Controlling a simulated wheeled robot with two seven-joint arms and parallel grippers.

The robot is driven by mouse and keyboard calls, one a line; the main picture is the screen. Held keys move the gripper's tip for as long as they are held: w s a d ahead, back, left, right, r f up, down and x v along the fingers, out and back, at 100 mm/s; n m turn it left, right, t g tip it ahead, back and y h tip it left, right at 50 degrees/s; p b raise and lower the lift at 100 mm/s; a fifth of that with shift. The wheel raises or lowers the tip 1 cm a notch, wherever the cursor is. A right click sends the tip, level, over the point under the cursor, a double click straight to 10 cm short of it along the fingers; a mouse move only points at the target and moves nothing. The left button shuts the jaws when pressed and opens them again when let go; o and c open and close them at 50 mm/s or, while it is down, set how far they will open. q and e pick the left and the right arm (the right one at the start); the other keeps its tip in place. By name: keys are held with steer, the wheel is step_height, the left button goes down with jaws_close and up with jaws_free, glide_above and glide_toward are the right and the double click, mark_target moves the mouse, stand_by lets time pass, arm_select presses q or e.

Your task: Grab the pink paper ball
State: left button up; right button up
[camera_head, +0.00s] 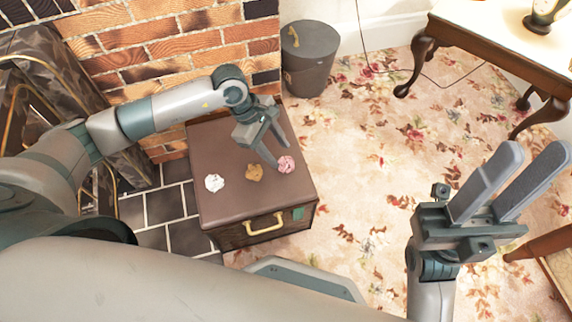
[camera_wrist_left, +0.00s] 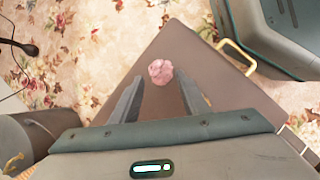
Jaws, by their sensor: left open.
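The pink paper ball (camera_head: 286,164) lies on the brown box top, near its right edge. In the left wrist view the pink ball (camera_wrist_left: 160,71) is just beyond the fingertips, roughly between their lines. My left gripper (camera_head: 277,155) is open and empty, pointing down at the box beside the ball. It also shows in the left wrist view (camera_wrist_left: 164,88), with its two fingers apart. My right gripper (camera_head: 538,148) is open and empty, raised over the floor at the right.
A tan paper ball (camera_head: 254,172) and a white paper ball (camera_head: 214,182) lie left of the pink one on the brown box (camera_head: 235,204). A dark bucket (camera_head: 310,62) stands behind. A wooden table (camera_head: 480,45) is at the upper right. The flowered carpet is mostly clear.

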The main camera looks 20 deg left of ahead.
mark_target(282, 159)
arm_select(q)
steer(key=shift+d+f, duration=0.1)
steer(key=shift+f, duration=0.1)
steer(key=shift+b+x, duration=0.95)
steer(key=shift+x, duration=1.6)
steer(key=c, duration=0.7)
